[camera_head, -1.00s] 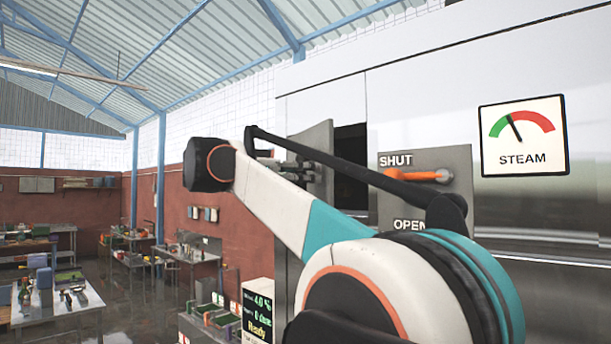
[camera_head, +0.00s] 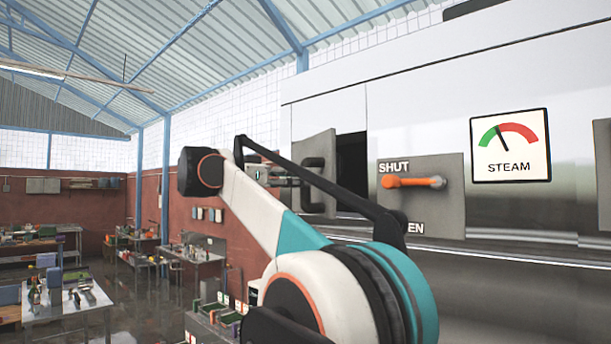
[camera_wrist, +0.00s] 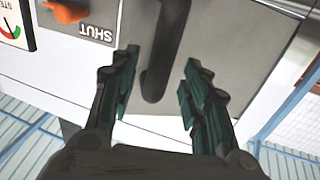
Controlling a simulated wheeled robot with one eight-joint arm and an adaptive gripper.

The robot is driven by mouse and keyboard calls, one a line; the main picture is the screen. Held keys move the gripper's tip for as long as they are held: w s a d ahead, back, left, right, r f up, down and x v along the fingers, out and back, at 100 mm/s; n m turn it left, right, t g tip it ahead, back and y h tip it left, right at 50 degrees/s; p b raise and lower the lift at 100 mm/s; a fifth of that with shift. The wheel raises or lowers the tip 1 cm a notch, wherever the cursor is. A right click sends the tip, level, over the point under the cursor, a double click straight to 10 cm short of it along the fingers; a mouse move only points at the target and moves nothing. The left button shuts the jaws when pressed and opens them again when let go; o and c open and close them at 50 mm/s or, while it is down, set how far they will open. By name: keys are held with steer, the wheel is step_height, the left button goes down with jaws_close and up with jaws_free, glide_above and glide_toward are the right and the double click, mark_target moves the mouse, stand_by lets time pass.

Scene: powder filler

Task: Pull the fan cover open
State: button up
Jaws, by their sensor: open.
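The fan cover (camera_head: 313,152) is a grey panel with a dark C-shaped handle (camera_head: 322,186), standing at the left of a dark opening (camera_head: 351,160) in the steel machine. In the wrist view the cover (camera_wrist: 235,40) fills the upper middle, and its dark handle (camera_wrist: 166,45) runs down between my fingers. My gripper (camera_wrist: 158,68) is open, with one finger on each side of the handle and a visible gap to both. In the head view my gripper (camera_head: 283,181) is at the handle, small and partly hidden by my arm.
To the right of the opening is a SHUT/OPEN plate with an orange lever (camera_head: 413,181) pointing left at SHUT. A STEAM gauge (camera_head: 510,146) is further right. Workbenches (camera_head: 70,305) with tools stand at the left, with floor (camera_head: 135,310) between them.

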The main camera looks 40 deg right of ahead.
mark_target(301, 177)
steer(key=shift+s+d+p, duration=0.15)
steer(key=shift+d, duration=0.75)
steer(key=shift+s+d+p, duration=0.1)
steer(key=shift+d+p, duration=0.05)
steer(key=shift+d, duration=0.75)
steer(key=shift+a, duration=0.1)
steer(key=shift+c, duration=0.9)
jaws_close()
